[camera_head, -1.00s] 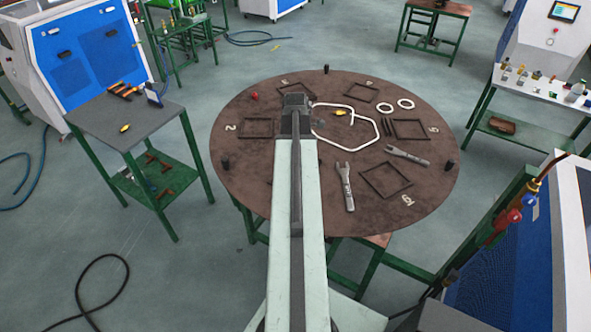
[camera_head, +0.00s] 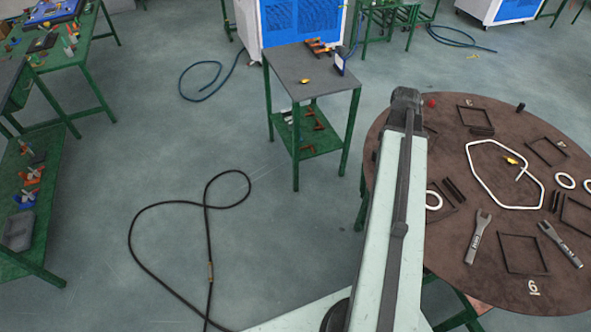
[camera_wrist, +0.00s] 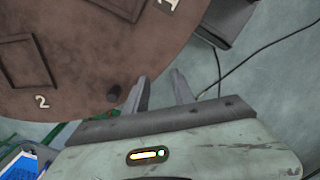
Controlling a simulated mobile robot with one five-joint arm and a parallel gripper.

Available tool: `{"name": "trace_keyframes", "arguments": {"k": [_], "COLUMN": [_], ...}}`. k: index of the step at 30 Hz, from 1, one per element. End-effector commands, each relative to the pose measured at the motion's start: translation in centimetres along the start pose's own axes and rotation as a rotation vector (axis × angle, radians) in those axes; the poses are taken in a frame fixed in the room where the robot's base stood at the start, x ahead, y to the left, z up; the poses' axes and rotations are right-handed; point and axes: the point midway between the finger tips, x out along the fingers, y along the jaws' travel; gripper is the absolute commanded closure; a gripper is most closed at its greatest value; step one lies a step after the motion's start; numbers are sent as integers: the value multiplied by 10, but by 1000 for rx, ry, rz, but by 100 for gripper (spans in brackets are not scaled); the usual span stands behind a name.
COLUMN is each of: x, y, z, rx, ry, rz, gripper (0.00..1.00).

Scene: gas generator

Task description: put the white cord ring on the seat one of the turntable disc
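The turntable disc (camera_head: 480,245) is brown, at the right of the head view. A large, angular white cord loop (camera_head: 505,207) lies across its middle. A smaller round white ring (camera_head: 433,207) lies at a square frame (camera_head: 446,213) beside my arm, which partly covers both. Two more small white rings (camera_head: 564,180) lie at the right. I cannot tell which is the cord ring. The wrist view shows the "1" label (camera_wrist: 172,4) with part of its seat frame (camera_wrist: 122,9) at the top edge. My gripper (camera_wrist: 160,88) is open and empty, by the disc's rim.
Two grey wrenches (camera_head: 478,237), dark bars and a small yellow item (camera_head: 511,160) lie on the disc. A black cable (camera_head: 206,205) crosses the floor.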

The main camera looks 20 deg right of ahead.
Motion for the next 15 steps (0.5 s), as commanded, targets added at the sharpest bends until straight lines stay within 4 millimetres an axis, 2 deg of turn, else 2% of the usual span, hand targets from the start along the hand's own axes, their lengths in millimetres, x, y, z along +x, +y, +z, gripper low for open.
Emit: {"name": "trace_keyframes", "arguments": {"k": [1,3,5,6,9,12,14,15], "x": [0,-1,-1,-1,-1,0,0,0], "y": [-20,-48,-77,-98,-148,-186,-200,-213], "z": [-49,-110,-157,-185,-240,-273,-284,-295], "rx": [59,181,286,353,501,607,649,667], "ry": [0,4,9,13,23,31,34,35], "rz": [6,15,21,24,27,27,26,26], "gripper": [70,70,70,70,70,70,70,70]}}
